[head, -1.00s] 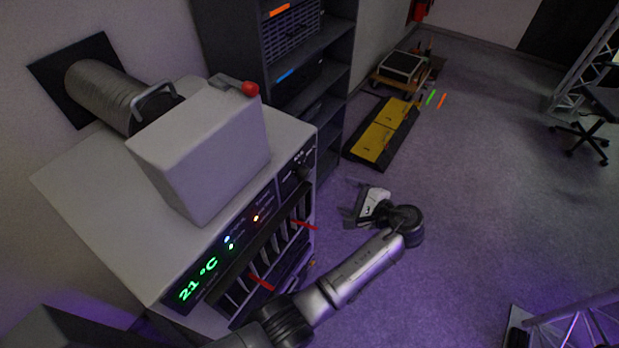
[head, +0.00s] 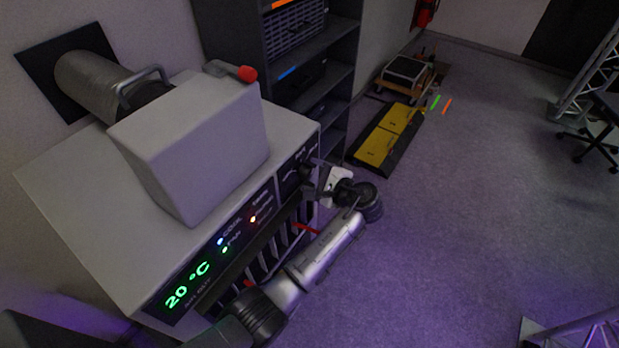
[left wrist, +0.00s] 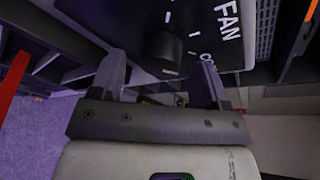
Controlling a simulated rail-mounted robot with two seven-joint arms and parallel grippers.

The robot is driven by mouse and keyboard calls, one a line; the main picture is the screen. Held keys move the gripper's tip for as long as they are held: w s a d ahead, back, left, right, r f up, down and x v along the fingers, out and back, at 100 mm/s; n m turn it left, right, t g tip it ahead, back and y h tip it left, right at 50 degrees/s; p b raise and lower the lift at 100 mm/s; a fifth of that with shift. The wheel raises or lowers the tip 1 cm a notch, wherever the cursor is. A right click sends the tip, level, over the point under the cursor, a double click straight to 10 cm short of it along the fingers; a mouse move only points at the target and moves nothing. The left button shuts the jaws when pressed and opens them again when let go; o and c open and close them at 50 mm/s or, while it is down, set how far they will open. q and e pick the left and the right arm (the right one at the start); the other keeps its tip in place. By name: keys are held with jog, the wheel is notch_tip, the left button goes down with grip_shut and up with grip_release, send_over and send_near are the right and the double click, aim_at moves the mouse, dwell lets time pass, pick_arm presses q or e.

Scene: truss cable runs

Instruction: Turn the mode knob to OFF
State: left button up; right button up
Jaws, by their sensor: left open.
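The mode knob (left wrist: 164,52) is a dark round knob on the black front panel of the grey unit (head: 75,185). In the left wrist view it shows just beyond and between the fingertips, with white tick marks, the word FAN and a partly hidden label starting with O beside it. My left gripper (left wrist: 160,72) is open, one finger on either side of the knob in the picture; I cannot tell whether they touch it. In the head view the left gripper (head: 316,181) is at the right end of the panel and partly hides the knob. My right gripper is not in view.
The unit's green display (head: 188,284) reads 20 °C, with small lights beside it. A red-tipped lever (head: 246,74) is on top, and red strips hang at the front slots. A dark shelf (head: 325,75) stands behind.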

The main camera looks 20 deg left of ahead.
pick_arm(q)
jog(key=shift+w+a+f, duration=0.1)
jog(key=shift+w+a, duration=0.15)
jog(key=shift+a, duration=0.25)
jog(key=c, duration=0.9)
